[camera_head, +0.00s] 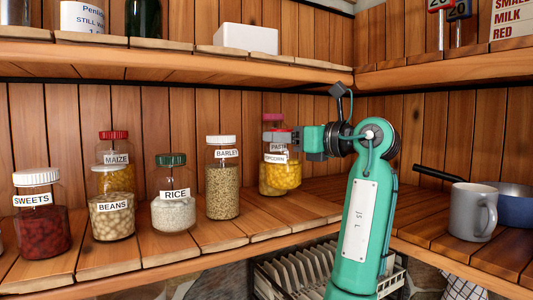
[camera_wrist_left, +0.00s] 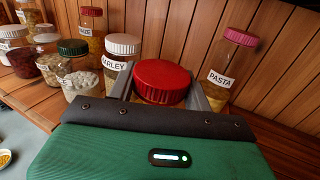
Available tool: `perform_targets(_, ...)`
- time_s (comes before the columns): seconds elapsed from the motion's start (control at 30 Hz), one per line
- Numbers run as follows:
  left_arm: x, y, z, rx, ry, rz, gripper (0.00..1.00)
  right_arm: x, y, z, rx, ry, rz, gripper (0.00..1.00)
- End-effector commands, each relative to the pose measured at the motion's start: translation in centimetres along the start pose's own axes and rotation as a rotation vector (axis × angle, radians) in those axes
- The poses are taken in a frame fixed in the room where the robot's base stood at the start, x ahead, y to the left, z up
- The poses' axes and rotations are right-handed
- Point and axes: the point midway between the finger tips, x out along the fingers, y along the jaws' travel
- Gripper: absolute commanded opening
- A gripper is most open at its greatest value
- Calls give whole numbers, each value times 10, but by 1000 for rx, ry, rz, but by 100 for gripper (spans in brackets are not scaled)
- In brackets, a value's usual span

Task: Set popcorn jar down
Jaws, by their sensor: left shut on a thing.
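The popcorn jar (camera_head: 283,177) holds yellow kernels and stands upright over the lower shelf, right of the barley jar. My left gripper (camera_head: 284,140) is shut on it near its lid. In the left wrist view the jar's red lid (camera_wrist_left: 162,80) sits between the two fingers of the gripper (camera_wrist_left: 160,88). The pasta jar (camera_head: 271,119), with a dark red lid, is behind the popcorn jar and partly hidden; it also shows in the left wrist view (camera_wrist_left: 233,60). I cannot tell whether the popcorn jar's base touches the shelf. My right gripper is not in view.
The barley jar (camera_head: 223,180), rice jar (camera_head: 173,205), beans jar (camera_head: 112,212), maize jar (camera_head: 115,150) and sweets jar (camera_head: 42,215) stand to the left. A grey mug (camera_head: 470,212) and blue pan (camera_head: 515,205) are at right. An upper shelf (camera_head: 150,60) runs above. A dish rack (camera_head: 290,275) is below.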

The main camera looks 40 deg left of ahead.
Motion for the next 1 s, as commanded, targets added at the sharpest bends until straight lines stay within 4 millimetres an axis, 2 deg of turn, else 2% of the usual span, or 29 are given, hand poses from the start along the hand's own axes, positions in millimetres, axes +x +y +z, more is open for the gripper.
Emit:
perform_targets(0.03,12,-4,6,2,-3,3,0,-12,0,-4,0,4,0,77)
perform_targets(0.33,66,-26,5,0,-2,2,0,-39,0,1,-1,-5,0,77)
perform_targets(0.5,62,-26,-17,2,-3,-1,0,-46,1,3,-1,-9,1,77)
perform_targets(0.83,62,-26,-36,0,-3,-1,0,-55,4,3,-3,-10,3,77)
perform_targets(1.0,62,-26,-52,3,-3,0,0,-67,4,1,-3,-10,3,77)
